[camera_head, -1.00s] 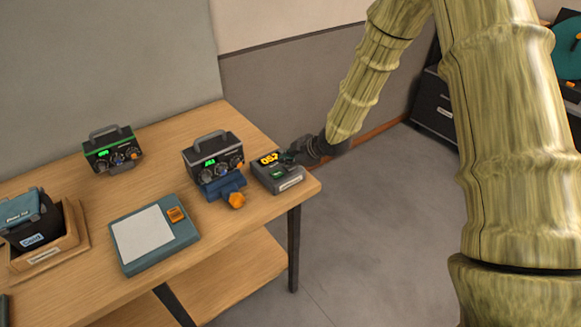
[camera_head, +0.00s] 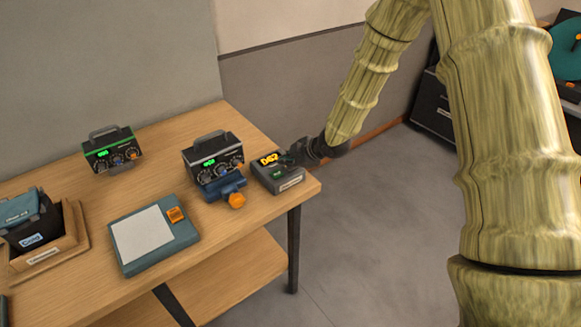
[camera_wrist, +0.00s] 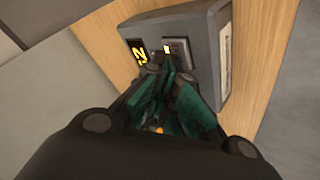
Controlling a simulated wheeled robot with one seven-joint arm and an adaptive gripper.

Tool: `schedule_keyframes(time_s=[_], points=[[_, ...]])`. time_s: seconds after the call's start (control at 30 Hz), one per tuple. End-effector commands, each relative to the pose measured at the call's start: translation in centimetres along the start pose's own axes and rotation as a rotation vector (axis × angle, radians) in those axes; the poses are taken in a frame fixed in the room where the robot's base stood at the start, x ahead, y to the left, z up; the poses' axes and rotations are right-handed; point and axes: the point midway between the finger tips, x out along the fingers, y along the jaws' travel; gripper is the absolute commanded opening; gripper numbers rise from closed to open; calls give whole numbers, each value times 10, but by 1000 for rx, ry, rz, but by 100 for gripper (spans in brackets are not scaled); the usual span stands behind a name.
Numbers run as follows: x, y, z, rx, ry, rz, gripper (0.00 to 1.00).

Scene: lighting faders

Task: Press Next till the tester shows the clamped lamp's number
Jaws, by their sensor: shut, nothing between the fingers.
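The tester (camera_head: 277,178) is a dark grey box at the right end of the table, with yellow characters on its display (camera_head: 269,159). The display also shows in the wrist view (camera_wrist: 139,53), partly cut off by my fingers; I cannot read its number for certain. My gripper (camera_head: 291,158) is shut and empty, its fingertips low over the tester's top beside the display. In the wrist view the dark green fingers (camera_wrist: 168,60) reach a grey key area; contact is unclear. The clamped lamp unit (camera_head: 213,160), with small green digits, sits in a blue clamp (camera_head: 222,187) with an orange knob.
A second unit (camera_head: 112,150) with a green stripe stands at the back left. A teal board (camera_head: 152,235) with a white sheet and orange label lies in front. A wooden holder (camera_head: 75,243) with a dark bin is at left. The table ends just right of the tester.

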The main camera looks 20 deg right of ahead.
Motion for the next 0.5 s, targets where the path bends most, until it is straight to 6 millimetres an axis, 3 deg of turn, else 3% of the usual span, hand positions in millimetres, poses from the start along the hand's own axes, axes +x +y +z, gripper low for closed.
schedule_keyframes(time_s=[0.5], points=[[-4, 2, -2, 0, -1, -1, 0]])
